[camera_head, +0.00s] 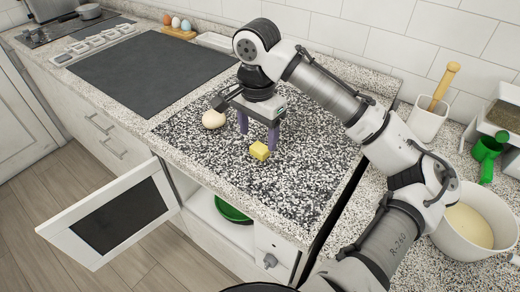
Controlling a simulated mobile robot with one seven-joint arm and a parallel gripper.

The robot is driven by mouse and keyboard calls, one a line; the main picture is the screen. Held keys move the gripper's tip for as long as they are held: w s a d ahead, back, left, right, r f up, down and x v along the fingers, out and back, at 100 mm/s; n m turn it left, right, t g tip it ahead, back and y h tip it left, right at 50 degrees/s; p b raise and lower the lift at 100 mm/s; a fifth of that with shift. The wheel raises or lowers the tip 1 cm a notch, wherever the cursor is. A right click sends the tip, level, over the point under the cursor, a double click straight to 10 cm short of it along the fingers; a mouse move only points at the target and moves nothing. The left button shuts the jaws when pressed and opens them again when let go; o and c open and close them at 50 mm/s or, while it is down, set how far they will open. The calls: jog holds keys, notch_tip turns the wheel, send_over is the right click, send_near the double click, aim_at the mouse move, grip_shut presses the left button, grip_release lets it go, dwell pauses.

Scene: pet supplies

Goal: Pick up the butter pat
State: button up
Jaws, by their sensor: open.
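The butter pat (260,150) is a small yellow block lying on the black-and-white speckled counter section. My gripper (258,138) is above the counter, pointing down, with its two purple fingers apart. The fingertips are just behind the butter pat in the picture, with the right finger near its upper right side. Nothing shows between the fingers. The exact height of the fingertips above the counter cannot be told.
A round beige object (213,119) sits left of my gripper. An open cabinet door (112,213) stands out at the front left, with a green bowl (233,209) inside. At the right are a white bucket (470,229) and a white container (427,122). The counter in front is clear.

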aim_at(258, 149)
jog(key=shift+w+f+p, duration=0.15)
jog(key=shift+f+p, duration=0.15)
jog(key=shift+f, duration=1.05)
jog(key=shift+w+f+p, duration=0.1)
jog(key=shift+f+p, duration=0.2)
jog(key=shift+f, duration=1)
jog(key=c, duration=1)
jog(key=shift+r, duration=0.15)
jog(key=shift+c, duration=0.2)
